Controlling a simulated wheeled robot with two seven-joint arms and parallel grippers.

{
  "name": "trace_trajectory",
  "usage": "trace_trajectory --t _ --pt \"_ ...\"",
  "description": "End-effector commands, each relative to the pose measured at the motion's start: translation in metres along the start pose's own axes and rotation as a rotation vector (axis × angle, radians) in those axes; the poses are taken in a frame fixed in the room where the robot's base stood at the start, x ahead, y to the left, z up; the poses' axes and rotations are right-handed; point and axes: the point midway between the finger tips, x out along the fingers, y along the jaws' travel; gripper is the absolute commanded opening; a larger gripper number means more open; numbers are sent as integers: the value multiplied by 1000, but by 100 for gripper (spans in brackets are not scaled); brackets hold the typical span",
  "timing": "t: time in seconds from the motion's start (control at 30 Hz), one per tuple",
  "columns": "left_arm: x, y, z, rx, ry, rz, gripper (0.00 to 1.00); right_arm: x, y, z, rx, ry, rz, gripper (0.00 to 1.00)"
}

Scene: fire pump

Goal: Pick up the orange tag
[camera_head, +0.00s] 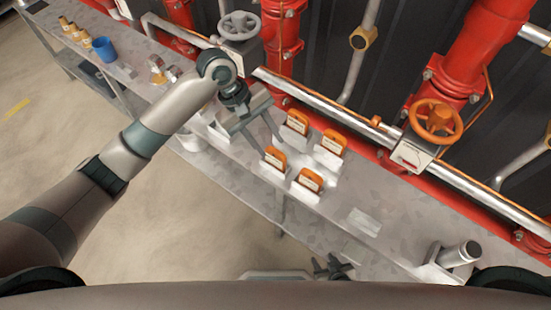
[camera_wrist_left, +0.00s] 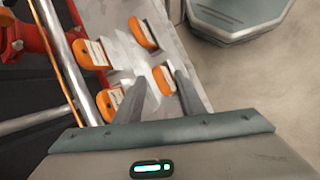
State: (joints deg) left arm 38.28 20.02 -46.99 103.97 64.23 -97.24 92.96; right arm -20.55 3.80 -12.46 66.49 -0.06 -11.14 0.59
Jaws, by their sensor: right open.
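Several orange tags with pale label faces stand in a two-by-two group on the grey bench: near-left tag (camera_head: 275,157), back-left tag (camera_head: 297,121), back-right tag (camera_head: 333,142) and near-right tag (camera_head: 310,179). My left gripper (camera_head: 268,143) is open and empty above the bench, just left of the group. In the left wrist view, one tag (camera_wrist_left: 163,79) shows between the spread fingertips, apparently the near-left one. Another (camera_wrist_left: 108,103) is beside the left finger, partly hidden.
Red pipes and a silver pipe (camera_head: 330,108) run along the wall behind the bench (camera_head: 380,225). An orange valve wheel (camera_head: 436,119) is at right. A blue cup (camera_head: 104,49) stands at far left. A metal cylinder (camera_head: 460,254) is at the right end.

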Motion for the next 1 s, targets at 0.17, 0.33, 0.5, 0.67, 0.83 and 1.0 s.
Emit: trace_trajectory --t 0.17,0.33,0.5,0.67,0.83,1.0 --pt "-43 14 -21 -199 1 -76 36 0 0 0 0 0 0 42" --pt "-70 20 -31 -341 5 -120 36 0 0 0 0 0 0 42" --pt "-80 21 -34 -397 5 -136 36 0 0 0 0 0 0 42" --pt "-80 21 -33 -400 5 -136 36 0 0 0 0 0 0 42" --pt "-80 21 -33 -398 5 -136 36 0 0 0 0 0 0 42" --pt "-71 20 -33 -398 4 -136 36 -1 0 -1 0 3 0 42"
